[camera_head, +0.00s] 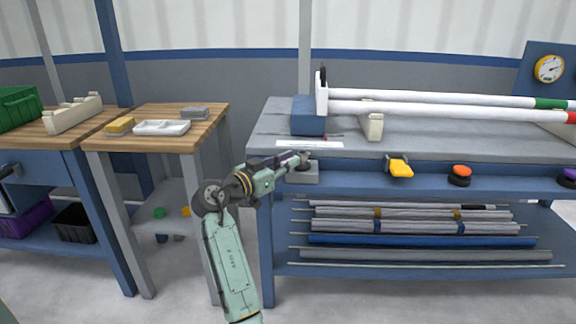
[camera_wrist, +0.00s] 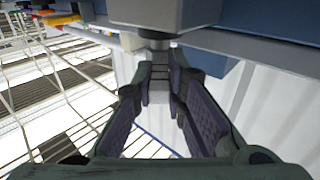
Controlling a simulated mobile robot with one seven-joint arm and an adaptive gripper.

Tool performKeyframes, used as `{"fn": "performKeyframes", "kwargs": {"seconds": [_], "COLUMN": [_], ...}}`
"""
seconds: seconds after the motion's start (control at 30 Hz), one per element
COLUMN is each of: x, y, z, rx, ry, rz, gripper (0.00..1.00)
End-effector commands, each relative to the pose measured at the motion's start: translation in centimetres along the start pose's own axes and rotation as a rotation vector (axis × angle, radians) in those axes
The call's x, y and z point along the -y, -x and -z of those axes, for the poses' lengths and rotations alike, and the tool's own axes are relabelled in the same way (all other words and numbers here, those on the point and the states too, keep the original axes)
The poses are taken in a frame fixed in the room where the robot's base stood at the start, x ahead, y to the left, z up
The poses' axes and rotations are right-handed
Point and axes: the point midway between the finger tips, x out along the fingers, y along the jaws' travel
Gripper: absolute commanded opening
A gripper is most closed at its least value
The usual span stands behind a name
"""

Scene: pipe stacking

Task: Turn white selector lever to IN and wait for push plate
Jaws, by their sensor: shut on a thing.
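My gripper (camera_head: 297,160) is at the left part of the long bench's front edge, beside a small grey selector housing (camera_head: 306,173). In the wrist view, my gripper's fingers (camera_wrist: 160,80) are shut on the pale selector lever (camera_wrist: 159,95), below a grey housing (camera_wrist: 165,12) with a short dark shaft. The fingers hide most of the lever, and I cannot read which position it is in. A white upright plate (camera_head: 321,92), which looks like the push plate, stands by a blue block (camera_head: 308,116) at the pipes' left ends.
Two white pipes (camera_head: 430,108) lie along the bench top across a cream support (camera_head: 371,121). A yellow control (camera_head: 400,168), an orange knob (camera_head: 460,171) and a gauge (camera_head: 549,69) are to the right. Several pipes (camera_head: 420,240) fill the lower shelf. A wooden table (camera_head: 150,144) stands left.

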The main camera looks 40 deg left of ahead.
Motion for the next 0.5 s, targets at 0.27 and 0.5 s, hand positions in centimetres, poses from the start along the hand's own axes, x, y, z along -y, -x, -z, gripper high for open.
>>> {"fn": "performKeyframes", "kwargs": {"seconds": [0.27,0.5], "x": [0.05,0.02], "y": [-0.14,-0.09], "z": [-0.06,-0.04], "rx": [0.002,0.001], "ry": [0.001,0.001], "rz": [0.003,0.002], "gripper": [0.15,0.31]}}
